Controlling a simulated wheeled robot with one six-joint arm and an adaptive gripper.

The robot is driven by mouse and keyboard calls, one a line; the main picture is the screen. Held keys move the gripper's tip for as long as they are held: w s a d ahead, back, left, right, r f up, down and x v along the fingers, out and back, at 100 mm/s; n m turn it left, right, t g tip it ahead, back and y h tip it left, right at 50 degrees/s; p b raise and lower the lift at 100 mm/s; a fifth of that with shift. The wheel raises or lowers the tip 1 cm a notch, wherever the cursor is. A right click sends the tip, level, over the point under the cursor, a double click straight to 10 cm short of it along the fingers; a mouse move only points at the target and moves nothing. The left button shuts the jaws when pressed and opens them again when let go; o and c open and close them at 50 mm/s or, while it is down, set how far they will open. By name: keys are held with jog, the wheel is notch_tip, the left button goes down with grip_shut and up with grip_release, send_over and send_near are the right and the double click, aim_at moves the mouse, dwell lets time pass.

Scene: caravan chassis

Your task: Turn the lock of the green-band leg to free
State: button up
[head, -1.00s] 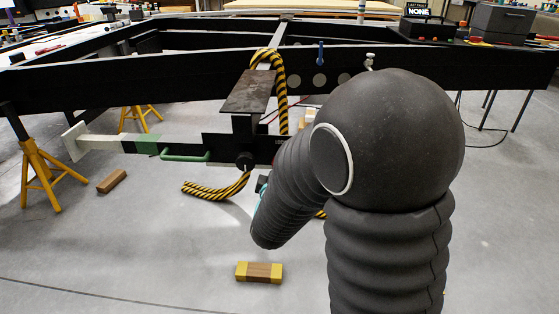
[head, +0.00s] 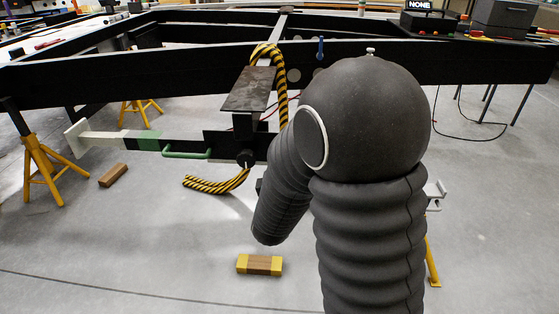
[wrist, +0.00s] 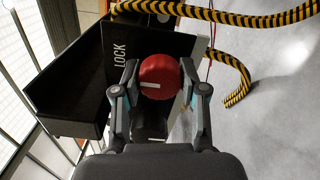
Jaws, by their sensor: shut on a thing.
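A red round knob (wrist: 161,72) with a white mark sits in the middle of the wrist view. My gripper (wrist: 160,66) is shut on it, one finger on each side. The white mark lies about level in the picture, on the knob's lower left part. The word LOCK stands on a black plate (wrist: 95,50) left of the knob; no word for free is readable. In the head view the leg with the green band (head: 148,142) stretches left from the centre and has a green handle (head: 187,154). My arm hides the knob and gripper there.
A black-and-yellow rope (head: 215,186) hangs around the chassis beam (head: 180,68) and curls beside the leg; it also shows in the wrist view (wrist: 238,80). A yellow stand (head: 40,165) is at left. Wood blocks (head: 259,264) (head: 113,175) lie on open grey floor.

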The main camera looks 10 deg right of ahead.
jog(key=o, duration=1.1)
jog(key=shift+o, duration=0.2)
